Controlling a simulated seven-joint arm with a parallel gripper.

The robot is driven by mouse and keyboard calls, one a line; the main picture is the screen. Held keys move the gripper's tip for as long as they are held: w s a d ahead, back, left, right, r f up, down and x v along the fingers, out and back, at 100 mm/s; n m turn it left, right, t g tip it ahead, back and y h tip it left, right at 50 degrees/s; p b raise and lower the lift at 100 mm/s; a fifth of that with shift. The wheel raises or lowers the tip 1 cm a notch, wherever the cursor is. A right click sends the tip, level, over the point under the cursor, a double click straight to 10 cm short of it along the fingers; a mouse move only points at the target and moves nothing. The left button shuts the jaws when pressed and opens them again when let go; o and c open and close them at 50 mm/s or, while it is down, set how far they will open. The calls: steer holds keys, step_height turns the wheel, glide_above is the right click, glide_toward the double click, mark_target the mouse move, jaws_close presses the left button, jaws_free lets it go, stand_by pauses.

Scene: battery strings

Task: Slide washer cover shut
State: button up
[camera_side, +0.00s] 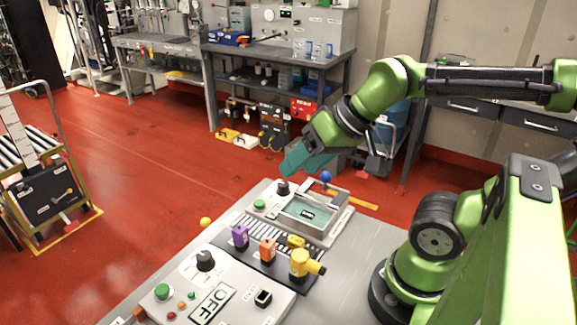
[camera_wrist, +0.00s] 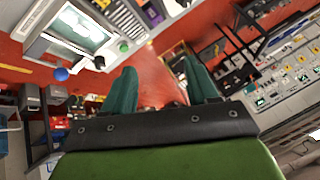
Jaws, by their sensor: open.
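The washer (camera_side: 333,232) is a grey box at the far end of the bench, with a pale green basin (camera_side: 300,212) showing open on top. Its cover (camera_side: 337,190) looks like a flat grey panel at the back edge, with a blue ball knob (camera_side: 326,176) on it. The washer shows at the upper left of the wrist view (camera_wrist: 103,40), with the blue knob (camera_wrist: 61,74) below it. My gripper (camera_side: 291,168) has teal fingers and hangs above and behind the washer, left of the knob. In the wrist view my gripper (camera_wrist: 163,85) is open and empty, apart from the knob.
A black dial (camera_side: 283,188) and a green button (camera_side: 259,204) stand left of the basin. Purple (camera_side: 240,237), orange (camera_side: 267,250) and yellow (camera_side: 301,264) pieces stand on the bench nearer the camera.

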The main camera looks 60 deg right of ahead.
steer(key=w+d+m+g+h, duration=0.1)
steer(key=w+d+m, duration=0.1)
steer(key=d, duration=0.4)
steer(key=w+d+m+g+h, duration=0.1)
steer(key=w+d+m+g, duration=0.15)
steer(key=d, duration=0.45)
steer(key=m+g+y, duration=0.1)
steer(key=m+g, duration=0.1)
steer(key=m, duration=0.1)
glide_toward(323, 184)
steer(key=shift+n, duration=0.25)
steer(key=f, duration=0.5)
steer(key=shift+w+a+f, duration=0.1)
steer(key=shift+w+f, duration=0.25)
steer(key=shift+w, duration=0.05)
jaws_close()
